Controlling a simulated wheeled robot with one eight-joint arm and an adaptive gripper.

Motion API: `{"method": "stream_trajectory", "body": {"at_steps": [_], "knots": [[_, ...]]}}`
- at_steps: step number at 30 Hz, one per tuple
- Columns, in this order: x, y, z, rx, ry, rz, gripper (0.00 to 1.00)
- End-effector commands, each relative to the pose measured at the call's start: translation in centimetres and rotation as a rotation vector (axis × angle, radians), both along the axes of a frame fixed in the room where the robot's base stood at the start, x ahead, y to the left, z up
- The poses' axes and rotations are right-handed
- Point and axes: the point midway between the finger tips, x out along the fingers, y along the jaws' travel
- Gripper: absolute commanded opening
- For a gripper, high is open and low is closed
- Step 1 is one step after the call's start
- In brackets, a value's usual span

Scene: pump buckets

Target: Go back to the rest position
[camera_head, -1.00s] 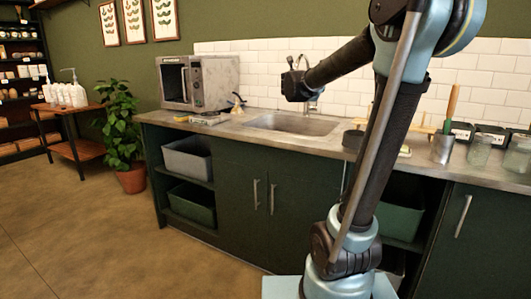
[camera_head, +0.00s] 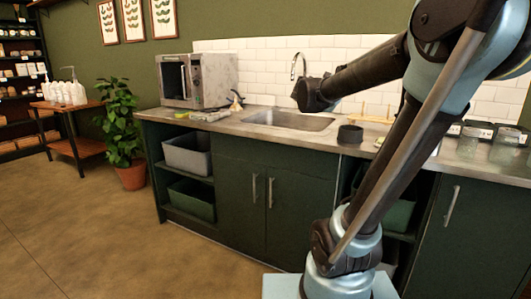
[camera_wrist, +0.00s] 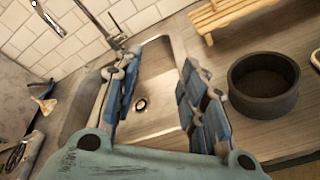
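My gripper is open and empty in the wrist view (camera_wrist: 155,100), its two blue-padded fingers spread apart above the metal sink (camera_wrist: 158,68). In the head view the arm reaches over the counter from the right, and the wrist end (camera_head: 312,94) hangs above the right part of the sink (camera_head: 290,121). The fingers are not clear in the head view. Two buckets, one grey (camera_head: 187,156) and one green (camera_head: 191,199), sit on the open shelves at the left of the cabinet. Another green bucket (camera_head: 398,214) shows partly behind my arm.
A dark round bowl (camera_wrist: 264,84) stands on the counter right of the sink, near a wooden rack (camera_wrist: 235,12). The faucet (camera_wrist: 117,38) rises behind the sink. A microwave (camera_head: 199,80) stands at the counter's left. Glass jars (camera_head: 505,146) stand at the right. The floor in front is clear.

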Motion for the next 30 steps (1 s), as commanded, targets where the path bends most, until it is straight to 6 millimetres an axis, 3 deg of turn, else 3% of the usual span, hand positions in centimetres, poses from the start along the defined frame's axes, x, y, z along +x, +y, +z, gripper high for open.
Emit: {"method": "stream_trajectory", "body": {"at_steps": [3, 9, 14, 18, 24, 30], "knots": [[-5.0, -2.7, -4.4, 0.275, 0.003, -0.163, 0.38], [-13.9, -4.6, -12.8, 0.741, 0.010, -0.480, 0.38], [-21.1, -3.8, -19.6, 1.076, 0.025, -0.762, 0.38], [-27.3, -1.6, -24.9, 1.330, 0.050, -1.028, 0.38], [-33.4, 2.0, -29.7, 1.560, 0.096, -1.332, 0.38], [-35.6, 3.6, -31.1, 1.633, 0.119, -1.455, 0.38]]}}
